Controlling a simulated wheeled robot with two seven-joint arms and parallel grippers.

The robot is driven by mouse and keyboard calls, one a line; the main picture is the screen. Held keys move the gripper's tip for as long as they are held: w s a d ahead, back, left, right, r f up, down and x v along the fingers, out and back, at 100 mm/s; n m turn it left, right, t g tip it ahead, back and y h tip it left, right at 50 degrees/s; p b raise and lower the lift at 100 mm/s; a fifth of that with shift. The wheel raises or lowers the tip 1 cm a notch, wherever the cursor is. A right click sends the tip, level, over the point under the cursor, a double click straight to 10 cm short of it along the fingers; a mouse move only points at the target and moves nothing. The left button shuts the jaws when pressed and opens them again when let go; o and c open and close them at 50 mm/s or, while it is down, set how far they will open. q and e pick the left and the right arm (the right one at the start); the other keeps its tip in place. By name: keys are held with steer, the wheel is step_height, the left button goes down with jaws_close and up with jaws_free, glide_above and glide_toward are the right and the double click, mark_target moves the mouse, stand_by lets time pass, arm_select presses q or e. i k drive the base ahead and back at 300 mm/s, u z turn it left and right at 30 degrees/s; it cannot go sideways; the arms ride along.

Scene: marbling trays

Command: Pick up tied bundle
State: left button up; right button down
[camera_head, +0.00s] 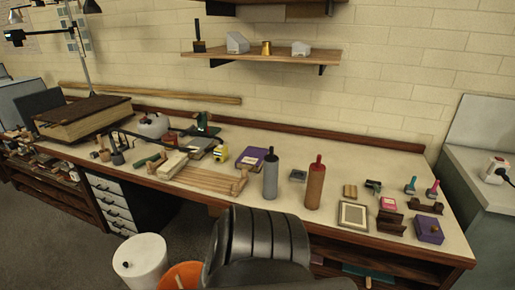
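I cannot make out for certain which thing is the tied bundle. A pale, block-like stack (172,164) lies on the left half of the workbench, and no tie shows on it at this size. A small pale piece (198,148) with a dark top lies just behind it. Neither of my grippers shows in the head view, and nothing is seen being held.
A black ribbed chair-like shape (262,240), a white bin (140,262) and an orange bucket (180,276) stand in front.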

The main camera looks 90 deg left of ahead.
mark_target(174, 165)
steer(key=u, duration=2.75)
steer(key=i, duration=0.5)
steer(key=z, duration=0.05)
